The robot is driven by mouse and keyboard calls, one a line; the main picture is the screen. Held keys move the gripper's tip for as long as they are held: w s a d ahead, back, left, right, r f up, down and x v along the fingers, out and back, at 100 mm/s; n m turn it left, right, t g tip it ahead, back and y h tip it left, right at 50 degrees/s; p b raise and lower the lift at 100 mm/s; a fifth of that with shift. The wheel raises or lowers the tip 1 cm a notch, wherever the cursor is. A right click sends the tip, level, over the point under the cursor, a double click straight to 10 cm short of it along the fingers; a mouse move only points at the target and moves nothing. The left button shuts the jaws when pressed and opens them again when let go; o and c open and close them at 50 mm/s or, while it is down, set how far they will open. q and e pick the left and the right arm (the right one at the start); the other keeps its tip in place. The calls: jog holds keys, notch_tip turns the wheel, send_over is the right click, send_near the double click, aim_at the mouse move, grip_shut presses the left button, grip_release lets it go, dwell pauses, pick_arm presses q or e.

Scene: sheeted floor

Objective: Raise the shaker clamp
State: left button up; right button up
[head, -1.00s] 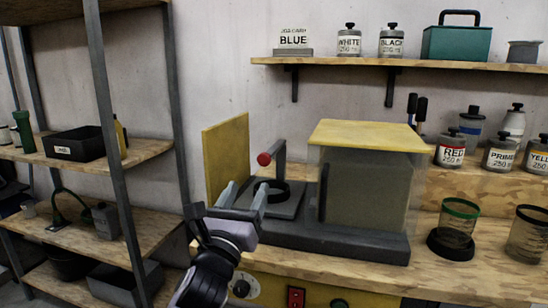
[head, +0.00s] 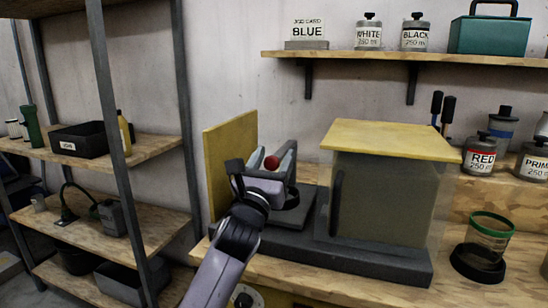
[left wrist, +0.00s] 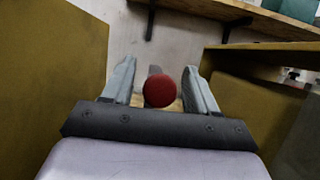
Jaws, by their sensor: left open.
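The shaker (head: 380,205) is a box with a yellow top and dark grey base on the workbench. Its clamp shows as a red ball knob (head: 271,162) on a grey arm, above a dark ring (head: 287,196) on the base plate. My left gripper (head: 272,160) is open at the knob, with its fingers on either side of it. In the left wrist view the red knob (left wrist: 159,91) sits between the two open fingers, apart from both. The clamp arm is mostly hidden behind the knob and gripper. My right gripper is not in view.
A yellow panel (head: 231,165) stands upright close to the left of my gripper, and the shaker box is close to the right. A clear cup with a green rim (head: 488,235) stands on the bench at right. Metal shelving (head: 115,150) stands at left.

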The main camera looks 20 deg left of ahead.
pick_arm(q)
jog(key=shift+w+r, duration=0.1)
jog(key=shift+w, duration=0.2)
